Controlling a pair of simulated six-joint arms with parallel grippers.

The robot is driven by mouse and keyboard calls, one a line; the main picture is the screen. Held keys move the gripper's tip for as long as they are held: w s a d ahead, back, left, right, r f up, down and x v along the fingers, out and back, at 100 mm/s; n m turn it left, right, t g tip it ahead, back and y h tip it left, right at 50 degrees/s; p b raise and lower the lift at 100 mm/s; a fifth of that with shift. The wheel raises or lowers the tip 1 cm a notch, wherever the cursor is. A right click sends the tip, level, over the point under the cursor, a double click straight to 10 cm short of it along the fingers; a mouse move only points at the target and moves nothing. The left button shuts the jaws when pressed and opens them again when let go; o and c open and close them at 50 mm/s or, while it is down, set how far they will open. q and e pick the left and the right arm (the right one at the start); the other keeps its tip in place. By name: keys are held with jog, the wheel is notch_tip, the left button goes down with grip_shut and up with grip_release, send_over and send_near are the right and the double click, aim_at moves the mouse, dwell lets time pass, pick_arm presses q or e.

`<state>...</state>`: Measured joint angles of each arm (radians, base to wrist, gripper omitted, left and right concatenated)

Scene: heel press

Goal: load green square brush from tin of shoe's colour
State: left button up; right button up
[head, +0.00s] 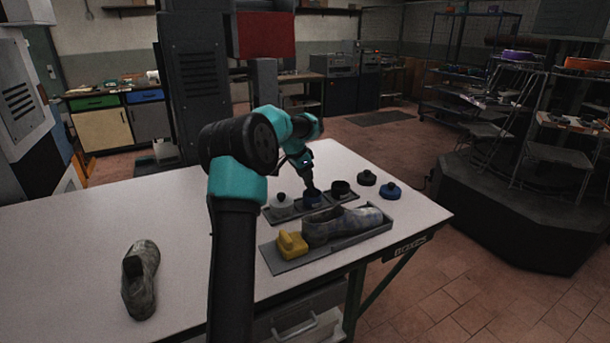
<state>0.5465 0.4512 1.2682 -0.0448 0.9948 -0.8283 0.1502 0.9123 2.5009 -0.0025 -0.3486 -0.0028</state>
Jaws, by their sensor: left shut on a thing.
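My left gripper (307,183) points down over the blue tin (313,203) in the tin rack. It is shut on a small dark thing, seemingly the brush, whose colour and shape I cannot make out. The thing is at the tin's mouth; I cannot tell if it touches the polish. A pale tin (281,206) with a dark knob on top stands to the left, and a black tin (340,190) to the right. A grey-blue mottled shoe (342,223) lies in the grey tray (284,265). My right gripper is not in view.
A yellow block with a handle (292,244) sits at the tray's left end. A blue lid (390,191) and a dark lid (367,178) lie right of the tins. Another grey shoe (141,283) lies at the left. The white table (90,235) is otherwise mostly clear.

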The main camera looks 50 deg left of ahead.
pick_arm(q)
jog(key=shift+f, duration=0.15)
jog(key=shift+r, duration=3.6)
